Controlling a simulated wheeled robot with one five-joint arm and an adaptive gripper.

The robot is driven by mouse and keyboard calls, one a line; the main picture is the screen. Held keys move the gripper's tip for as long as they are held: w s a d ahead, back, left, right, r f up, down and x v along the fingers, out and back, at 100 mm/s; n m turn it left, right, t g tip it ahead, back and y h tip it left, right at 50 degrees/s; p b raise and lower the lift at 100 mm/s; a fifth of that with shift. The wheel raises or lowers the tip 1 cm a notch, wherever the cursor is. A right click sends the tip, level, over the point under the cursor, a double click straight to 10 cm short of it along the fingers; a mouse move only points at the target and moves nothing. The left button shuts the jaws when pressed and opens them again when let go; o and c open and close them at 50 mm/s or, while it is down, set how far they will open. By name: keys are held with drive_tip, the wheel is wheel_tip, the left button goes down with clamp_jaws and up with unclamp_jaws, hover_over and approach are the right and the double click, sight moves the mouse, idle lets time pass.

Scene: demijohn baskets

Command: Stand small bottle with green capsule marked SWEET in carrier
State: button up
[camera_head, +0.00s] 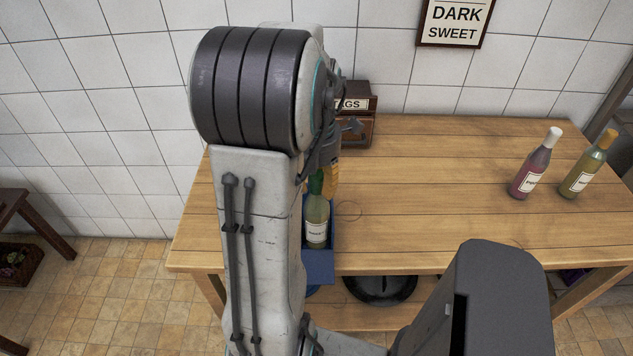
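The small bottle with the green capsule (317,222) has pale yellow-green contents and a white label, whose word is too small to read surely. It looks upright within the blue carrier (319,268), on the wooden table just right of my arm. My arm hides the carrier's left part, and I cannot see the bottle's base. My gripper (318,163) is mostly hidden behind my arm, with dark parts showing near the green capsule. I cannot tell whether its fingers touch the bottle.
A pink bottle with a white capsule (531,167) and a yellowish bottle with a tan capsule (589,168) stand at the table's right. A wooden TAGS box (358,132) stands at the back. The table's (430,190) middle is clear. A DARK SWEET sign (453,22) hangs above.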

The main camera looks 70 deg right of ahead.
drive_tip(key=shift+o, duration=0.5)
drive_tip(key=shift+d+r, duration=0.1)
drive_tip(key=shift+r, duration=0.45)
wheel_tip(320, 180, up, 11)
drive_tip(key=shift+r, duration=0.15)
